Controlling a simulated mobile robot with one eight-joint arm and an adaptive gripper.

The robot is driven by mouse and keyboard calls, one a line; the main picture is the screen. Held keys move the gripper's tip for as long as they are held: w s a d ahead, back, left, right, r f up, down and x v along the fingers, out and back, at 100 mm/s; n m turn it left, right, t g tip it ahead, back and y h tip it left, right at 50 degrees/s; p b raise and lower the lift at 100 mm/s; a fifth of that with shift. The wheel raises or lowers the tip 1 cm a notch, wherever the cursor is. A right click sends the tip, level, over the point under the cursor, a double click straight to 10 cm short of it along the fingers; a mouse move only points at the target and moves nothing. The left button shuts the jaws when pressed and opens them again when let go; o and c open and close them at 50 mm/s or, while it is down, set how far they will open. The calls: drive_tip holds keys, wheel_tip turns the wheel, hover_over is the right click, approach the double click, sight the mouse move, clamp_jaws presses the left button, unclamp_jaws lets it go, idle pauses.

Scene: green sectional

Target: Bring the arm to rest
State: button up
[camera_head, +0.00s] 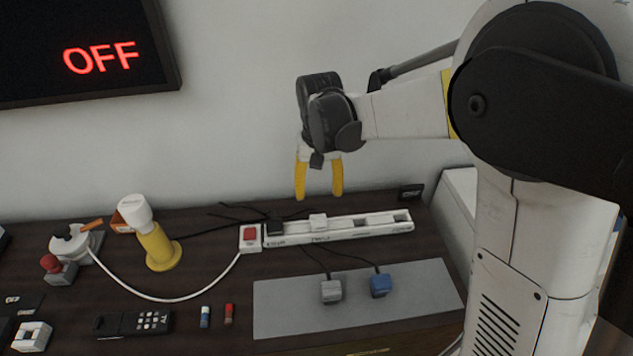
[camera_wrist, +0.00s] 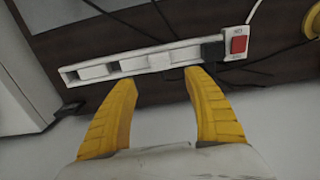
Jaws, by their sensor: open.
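My gripper (camera_head: 319,196) hangs above the back of the dark desk, close to the wall, with its yellow fingers pointing down. The fingers are apart and nothing is between them. In the wrist view my gripper (camera_wrist: 160,75) shows two yellow fingers in front of the white power strip (camera_wrist: 140,62). In the head view the power strip (camera_head: 345,231) lies on the desk below and to the right of the fingertips, with a clear gap between. A black plug and a white plug sit in its left part. Its red switch (camera_head: 250,235) is at its left end.
A grey mat (camera_head: 270,313) holds a grey plug (camera_head: 331,291) and a blue plug (camera_head: 380,285). A yellow and white lamp-like object (camera_head: 158,248) stands left of the strip. A remote (camera_head: 150,322) and two small sticks lie in front. A wall screen (camera_head: 80,50) reads OFF.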

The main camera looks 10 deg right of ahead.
drive_tip(key=s+d+r+t, duration=0.3)
drive_tip(key=s+d+r, duration=0.1)
drive_tip(key=s, duration=0.5)
drive_tip(key=s+d+r+t, duration=0.4)
drive_tip(key=s+d, duration=0.3)
drive_tip(key=s, duration=0.3)
drive_tip(key=shift+r, duration=0.4)
